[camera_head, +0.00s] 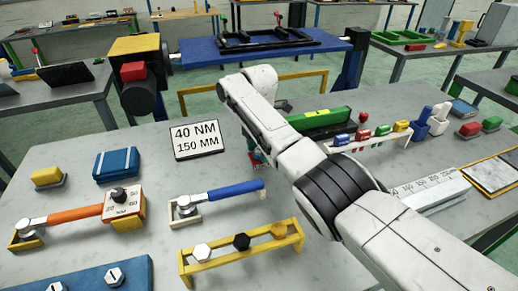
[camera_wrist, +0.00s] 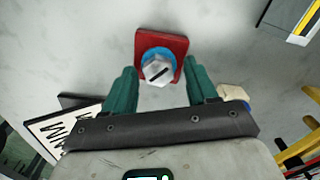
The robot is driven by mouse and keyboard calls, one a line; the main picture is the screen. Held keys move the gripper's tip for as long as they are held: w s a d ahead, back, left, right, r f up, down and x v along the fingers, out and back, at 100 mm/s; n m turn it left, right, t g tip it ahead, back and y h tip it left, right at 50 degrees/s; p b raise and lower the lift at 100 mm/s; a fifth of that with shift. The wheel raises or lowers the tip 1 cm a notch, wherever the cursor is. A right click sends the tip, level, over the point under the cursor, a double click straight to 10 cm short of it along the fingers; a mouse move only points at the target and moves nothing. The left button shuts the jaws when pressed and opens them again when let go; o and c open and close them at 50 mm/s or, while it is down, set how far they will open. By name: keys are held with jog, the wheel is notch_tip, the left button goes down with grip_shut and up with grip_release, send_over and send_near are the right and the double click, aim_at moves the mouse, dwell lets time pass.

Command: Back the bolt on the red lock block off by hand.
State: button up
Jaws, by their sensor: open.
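The red lock block (camera_wrist: 179,43) sits on the grey tabletop in the upper middle of the wrist view. A pale hex bolt head (camera_wrist: 156,70) with a dark line across it stands on the block, with a blue ring around its base. My gripper (camera_wrist: 160,67) is open. One green finger is left of the bolt and one right of it, both apart from the head. In the head view, my gripper (camera_head: 257,157) is mostly hidden by my arm, low over the table, and the bolt cannot be seen there.
A sign reading "40 NM 150 MM" (camera_head: 197,139) stands left of my gripper. A blue-handled wrench (camera_head: 222,197), an orange-handled wrench (camera_head: 72,214) and a yellow rack (camera_head: 240,254) with bolts lie in front. A green level (camera_head: 322,120) and small coloured pieces are to the right.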

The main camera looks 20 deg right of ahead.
aim_at(259, 150)
notch_tip(259, 150, up, 11)
jog(key=shift+f, duration=0.15)
dwell(0.6)
